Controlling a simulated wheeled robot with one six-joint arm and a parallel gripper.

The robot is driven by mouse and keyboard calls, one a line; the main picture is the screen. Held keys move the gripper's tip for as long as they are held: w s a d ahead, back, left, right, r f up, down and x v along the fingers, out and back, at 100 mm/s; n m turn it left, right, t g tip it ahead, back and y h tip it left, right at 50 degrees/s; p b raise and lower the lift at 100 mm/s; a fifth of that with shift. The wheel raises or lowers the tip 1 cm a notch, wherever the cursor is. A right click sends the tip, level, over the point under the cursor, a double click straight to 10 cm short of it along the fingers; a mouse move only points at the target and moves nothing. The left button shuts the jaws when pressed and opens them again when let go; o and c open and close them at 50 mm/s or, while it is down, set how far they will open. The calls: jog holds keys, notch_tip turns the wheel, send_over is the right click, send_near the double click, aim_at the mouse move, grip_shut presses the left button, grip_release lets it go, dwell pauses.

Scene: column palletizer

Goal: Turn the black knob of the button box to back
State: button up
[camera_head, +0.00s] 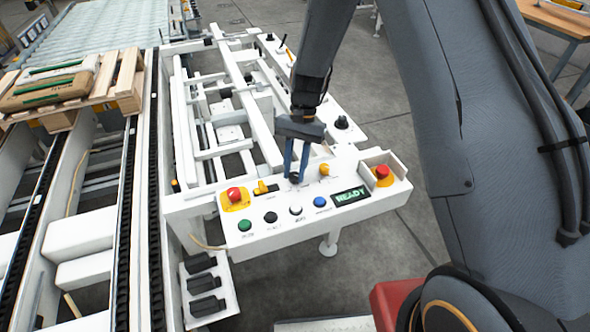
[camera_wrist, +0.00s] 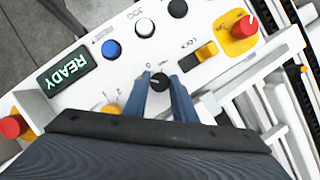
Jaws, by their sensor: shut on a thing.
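The white button box (camera_head: 275,240) stands at the near end of the white machine frame. Its black knob (camera_wrist: 160,82) shows in the wrist view between the blue fingers of my gripper (camera_wrist: 159,84). In the head view my gripper (camera_head: 296,177) reaches down to the back part of the panel, and its fingertips are shut on the knob, which shows there only as a dark spot (camera_head: 294,178). The knob's pointer is too small and too covered to read.
A yellow lock switch (camera_head: 262,188) and a red emergency button (camera_head: 234,195) sit left of my gripper. A yellow knob (camera_head: 324,169) is close on its right. Green, black, white and blue buttons line the front beside a READY display (camera_head: 351,196). Another red button (camera_head: 382,172) is at the right.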

dwell(0.4)
jog(key=o, duration=1)
jog(key=shift+o, duration=0.2)
jog(key=b+v, duration=0.2)
jog(key=v, duration=0.6)
jog(key=shift+a, duration=0.15)
